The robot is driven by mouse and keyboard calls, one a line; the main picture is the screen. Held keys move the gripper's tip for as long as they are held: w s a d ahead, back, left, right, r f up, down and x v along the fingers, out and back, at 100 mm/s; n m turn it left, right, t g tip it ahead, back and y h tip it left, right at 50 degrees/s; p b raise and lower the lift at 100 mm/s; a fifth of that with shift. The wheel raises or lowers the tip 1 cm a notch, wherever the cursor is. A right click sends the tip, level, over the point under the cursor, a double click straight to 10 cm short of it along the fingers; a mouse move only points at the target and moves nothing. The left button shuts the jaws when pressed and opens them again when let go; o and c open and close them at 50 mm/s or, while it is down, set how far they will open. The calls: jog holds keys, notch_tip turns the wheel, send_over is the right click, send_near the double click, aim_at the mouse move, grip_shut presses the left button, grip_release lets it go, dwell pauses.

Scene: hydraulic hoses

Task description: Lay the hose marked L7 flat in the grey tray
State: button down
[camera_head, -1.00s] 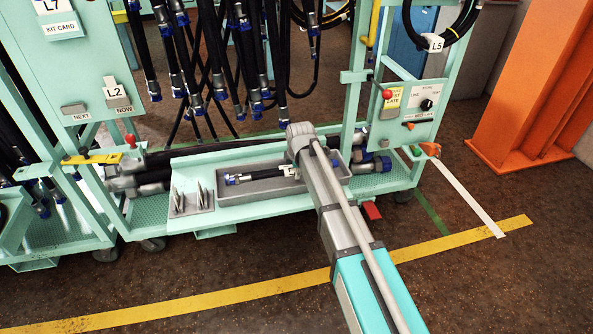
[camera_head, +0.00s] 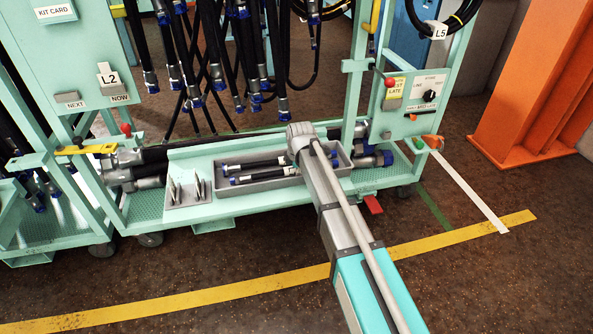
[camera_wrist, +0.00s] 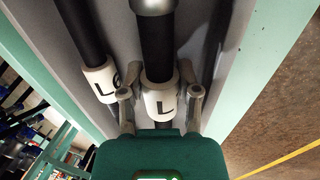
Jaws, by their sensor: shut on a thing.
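The grey tray (camera_head: 206,178) lies on the green cart's lower shelf. Two black hoses with blue end caps, a rear hose (camera_head: 262,161) and a front hose (camera_head: 262,174), lie side by side in it, partly hidden by my arm. In the wrist view, my gripper (camera_wrist: 160,93) is shut around the white tag (camera_wrist: 160,105) of a black hose (camera_wrist: 156,38). The tag shows an "L"; its number is not readable. A second hose with a white tag (camera_wrist: 100,84), apparently L6, lies to its left. The held hose looks low over or on the tray floor (camera_wrist: 118,30).
A small rack (camera_head: 187,192) with upright metal plates stands left of the tray. Several hoses (camera_head: 240,60) hang above and behind it. The cart's right post (camera_head: 352,110) and control panel (camera_head: 415,100) stand to the right. A sign (camera_head: 108,78) reads L2.

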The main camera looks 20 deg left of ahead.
jog(key=shift+c, duration=1.2)
grip_release()
jog(key=shift+r, duration=0.15)
notch_tip(320, 180, up, 13)
jog(key=p, duration=1.3)
dwell(0.4)
